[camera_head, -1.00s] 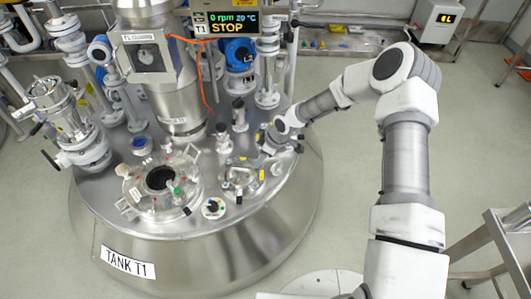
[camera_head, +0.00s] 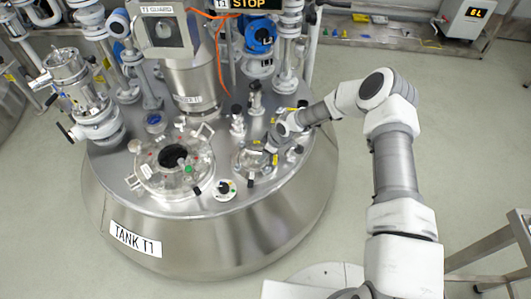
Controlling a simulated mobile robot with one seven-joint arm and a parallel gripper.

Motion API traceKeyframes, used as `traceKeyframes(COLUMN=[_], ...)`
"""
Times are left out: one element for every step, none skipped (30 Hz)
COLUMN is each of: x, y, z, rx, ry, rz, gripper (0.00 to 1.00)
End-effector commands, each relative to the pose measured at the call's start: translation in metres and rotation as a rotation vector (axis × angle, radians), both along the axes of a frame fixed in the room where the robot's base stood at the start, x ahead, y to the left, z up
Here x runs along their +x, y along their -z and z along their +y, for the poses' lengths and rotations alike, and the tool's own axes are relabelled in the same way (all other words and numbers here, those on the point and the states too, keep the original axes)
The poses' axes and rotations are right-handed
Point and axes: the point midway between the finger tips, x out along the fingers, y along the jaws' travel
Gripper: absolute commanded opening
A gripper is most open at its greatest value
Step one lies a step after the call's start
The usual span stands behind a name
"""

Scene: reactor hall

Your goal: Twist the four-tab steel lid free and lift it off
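The steel lid (camera_head: 247,160) is a small round cover on the right part of the tank top, right of the larger round hatch. Its tabs are too small to make out one by one. My gripper (camera_head: 270,146) is at the lid's upper right edge, and my arm reaches in from the right. The gripper partly covers that side of the lid. I cannot tell whether the fingers touch the lid or whether they are open or shut.
The larger hatch (camera_head: 174,163) has a dark opening. A small dial (camera_head: 225,190) sits in front of the lid, and upright valves (camera_head: 237,122) stand behind it. A steel frame (camera_head: 490,245) stands at the lower right. The floor right of the tank is clear.

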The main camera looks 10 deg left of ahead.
Motion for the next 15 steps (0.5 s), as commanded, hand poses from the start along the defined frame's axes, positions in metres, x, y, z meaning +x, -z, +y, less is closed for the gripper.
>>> traceKeyframes(x=[-0.0001,-0.0001,-0.0002,-0.0002,-0.0001,-0.0002,-0.0001,-0.0001,-0.0001,-0.0001,-0.0001,-0.0001,-0.0001,-0.0001,-0.0001], y=[-0.0001,0.0000,-0.0001,-0.0001,-0.0001,-0.0001,-0.0002,-0.0002,-0.0002,-0.0002,-0.0002,-0.0002,-0.0002,-0.0002,-0.0002], z=[0.0000,-0.0001,-0.0001,-0.0001,-0.0002,-0.0001,-0.0002,-0.0002,-0.0002,-0.0002,-0.0002,-0.0003,-0.0003,-0.0003,-0.0003], rx=[0.000,0.000,0.000,0.000,0.000,0.000,0.000,0.000,0.000,0.000,0.000,0.000,0.000,0.000,0.000], ry=[0.000,0.000,0.000,0.000,0.000,0.000,0.000,0.000,0.000,0.000,0.000,0.000,0.000,0.000,0.000], rz=[0.000,0.000,0.000,0.000,0.000,0.000,0.000,0.000,0.000,0.000,0.000,0.000,0.000,0.000,0.000], gripper=[0.53,0.50,0.42,0.37,0.32,0.24,0.19,0.14,0.07,0.01,0.00,0.00,0.00,0.00,0.00])
